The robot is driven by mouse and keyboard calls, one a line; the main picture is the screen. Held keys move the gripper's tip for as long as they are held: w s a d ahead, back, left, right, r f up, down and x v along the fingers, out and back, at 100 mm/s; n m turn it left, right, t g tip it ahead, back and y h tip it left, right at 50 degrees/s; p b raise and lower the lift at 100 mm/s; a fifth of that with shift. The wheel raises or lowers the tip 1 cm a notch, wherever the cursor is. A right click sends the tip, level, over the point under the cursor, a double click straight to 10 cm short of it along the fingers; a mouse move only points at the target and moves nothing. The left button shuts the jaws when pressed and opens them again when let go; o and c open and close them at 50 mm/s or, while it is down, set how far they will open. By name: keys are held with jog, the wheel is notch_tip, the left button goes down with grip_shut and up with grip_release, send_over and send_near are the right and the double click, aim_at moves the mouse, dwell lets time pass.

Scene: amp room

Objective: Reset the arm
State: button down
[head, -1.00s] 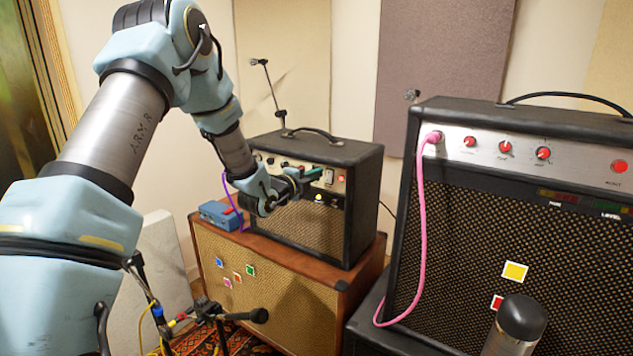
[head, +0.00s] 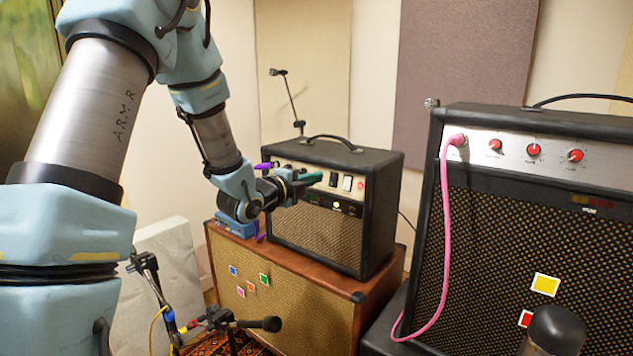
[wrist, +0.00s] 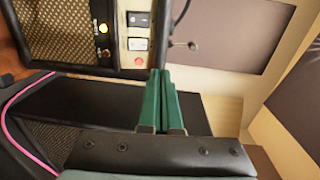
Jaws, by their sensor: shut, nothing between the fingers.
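My gripper (head: 312,178) has green fingers and is in front of the small black amp (head: 384,205) in the head view, near its control panel. In the wrist view my gripper (wrist: 165,100) shows its green fingers pressed together with nothing between them. The small amp's panel (wrist: 137,30), with switches, a yellow light and a red light, shows beyond the fingers. I cannot tell whether the fingertips touch the amp.
The small amp stands on a brown cabinet (head: 300,290) with a blue box (head: 237,229) beside it. A large black amp (head: 480,240) with a pink cable (head: 443,220) stands at right. A microphone (head: 270,324) on a stand is low in front.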

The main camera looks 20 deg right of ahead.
dwell(0.3)
jog(key=w+a+f+n+y, duration=0.1)
jog(key=a+f+n+y, duration=0.2)
jog(key=a+n+y, duration=0.55)
jog(key=a+f+n+y, duration=0.25)
jog(key=a+n, duration=0.35)
jog(key=a, duration=0.8)
jog(key=s+a+f+n+g+y, duration=0.3)
jog(key=s+a+n+g, duration=0.3)
jog(key=s+a+n, duration=0.8)
jog(key=s, duration=0.3)
jog(key=shift+s+a+n+g+y, duration=0.25)
jog(key=shift+a+n+g+y, duration=0.05)
jog(key=shift+a+n, duration=0.05)
